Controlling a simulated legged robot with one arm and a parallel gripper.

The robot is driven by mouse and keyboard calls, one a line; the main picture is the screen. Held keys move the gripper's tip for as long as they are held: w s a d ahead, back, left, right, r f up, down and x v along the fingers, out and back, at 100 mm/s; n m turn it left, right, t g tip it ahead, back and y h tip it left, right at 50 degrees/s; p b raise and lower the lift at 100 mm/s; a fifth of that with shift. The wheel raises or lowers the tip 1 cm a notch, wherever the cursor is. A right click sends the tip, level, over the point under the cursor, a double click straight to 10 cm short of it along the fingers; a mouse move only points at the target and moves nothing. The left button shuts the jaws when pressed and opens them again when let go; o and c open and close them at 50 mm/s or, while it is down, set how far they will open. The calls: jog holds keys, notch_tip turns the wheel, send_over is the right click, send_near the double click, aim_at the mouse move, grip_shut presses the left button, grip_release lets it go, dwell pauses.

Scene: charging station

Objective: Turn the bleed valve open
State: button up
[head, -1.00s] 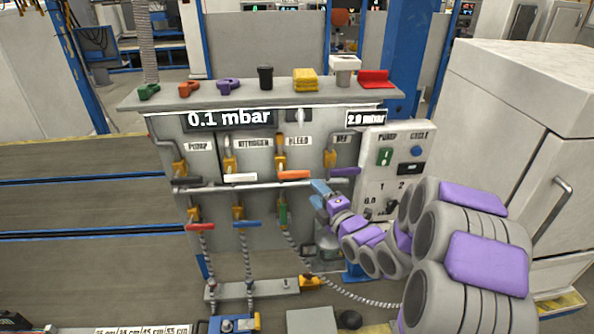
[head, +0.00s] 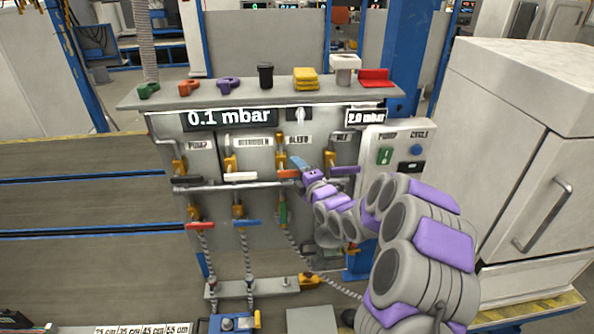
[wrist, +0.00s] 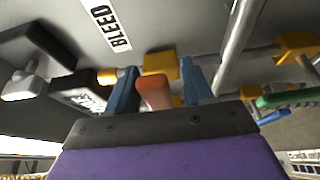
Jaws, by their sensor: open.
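The bleed valve has an orange handle (head: 286,174) that lies level below the BLEED label (head: 299,138) on the panel. The right part of the handle is hidden by my gripper (head: 299,164). In the wrist view the orange handle (wrist: 155,91) stands between the two blue fingers of my gripper (wrist: 160,84), with a visible gap on the right side. The jaws are open around it, and I cannot tell whether either finger touches it. The BLEED label (wrist: 106,24) also shows in the wrist view.
A white handle (head: 240,177) sits left of the bleed handle, and a purple handle (head: 345,170) sits close on the right. A grey pipe (head: 215,186) runs just below. Red (head: 200,225) and blue (head: 247,223) handles are lower. A switch box (head: 400,150) stands at the right.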

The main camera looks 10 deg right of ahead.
grip_shut()
dwell(0.6)
jog(key=shift+f, duration=0.1)
